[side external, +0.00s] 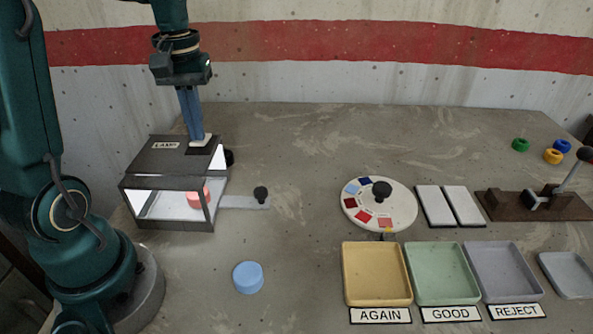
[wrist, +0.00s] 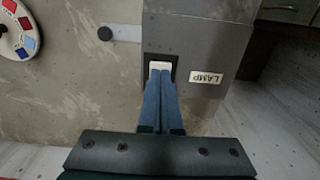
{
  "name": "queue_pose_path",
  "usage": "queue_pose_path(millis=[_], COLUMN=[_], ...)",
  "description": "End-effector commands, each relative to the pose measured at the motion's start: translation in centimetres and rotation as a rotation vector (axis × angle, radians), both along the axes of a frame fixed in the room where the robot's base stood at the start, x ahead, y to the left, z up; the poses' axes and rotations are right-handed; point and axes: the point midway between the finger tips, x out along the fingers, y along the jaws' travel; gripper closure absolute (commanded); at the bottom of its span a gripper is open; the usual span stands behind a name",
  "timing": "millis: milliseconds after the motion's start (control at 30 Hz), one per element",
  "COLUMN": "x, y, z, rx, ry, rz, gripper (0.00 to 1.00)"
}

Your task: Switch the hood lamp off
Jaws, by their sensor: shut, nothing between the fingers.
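The dark hood (side external: 160,160) stands at the left of the bench, with a LAMP label (side external: 166,145) on its top. Its inside looks brightly lit. A white switch (side external: 203,141) in a black frame sits on the hood top beside the label; it also shows in the wrist view (wrist: 160,65). My gripper (side external: 196,137) points down with its two blue fingers together and empty. The fingertips (wrist: 161,73) are at the switch and cover part of it; I cannot tell whether they touch it.
A reddish piece (side external: 194,198) is inside the hood. A black-knobbed slide (side external: 261,193) sticks out at its right. A blue disc (side external: 248,277) lies in front. A colour dial (side external: 400,203), white pads, labelled trays (side external: 376,301) and a lever (side external: 571,180) stand farther right.

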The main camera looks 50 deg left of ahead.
Motion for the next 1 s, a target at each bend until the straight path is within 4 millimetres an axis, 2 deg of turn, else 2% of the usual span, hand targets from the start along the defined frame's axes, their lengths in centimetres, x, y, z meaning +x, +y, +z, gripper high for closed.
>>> queue_pose_path(millis=[433, 1000], x=[0.0, 0.0], y=[0.0, 0.0], z=[-0.2, 4.1], rx=[0.001, 0.001], ry=[-0.001, -0.003], rz=[0.0, 0.0], gripper=[1.0, 1.0])
